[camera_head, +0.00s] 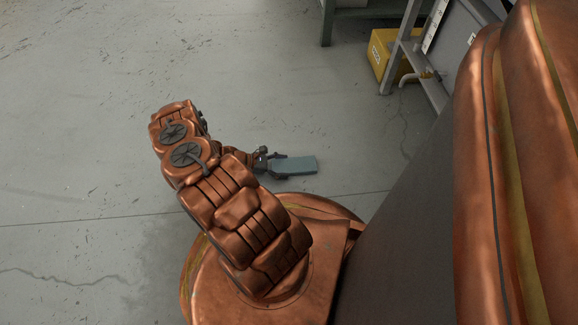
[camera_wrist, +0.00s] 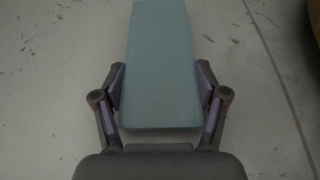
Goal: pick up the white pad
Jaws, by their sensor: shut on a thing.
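A flat rectangular pad (camera_head: 296,166) shows in the head view right of my gripper. It looks blue-green rather than white. It also shows in the wrist view (camera_wrist: 161,55), running lengthwise away from me between the fingers. My gripper (camera_wrist: 161,88) is shut on its near end, with one finger against each long side. In the head view my gripper (camera_head: 270,164) is small and partly hidden by my arm. The pad is over the grey floor; its height above it is hard to tell. No other pad is in view.
A yellow box (camera_head: 382,55) sits on the floor at the top right, beside a grey metal frame (camera_head: 400,45). A grey leg of another stand (camera_head: 327,22) is at the top. The concrete floor (camera_head: 90,130) to the left is clear, with cracks and scuffs.

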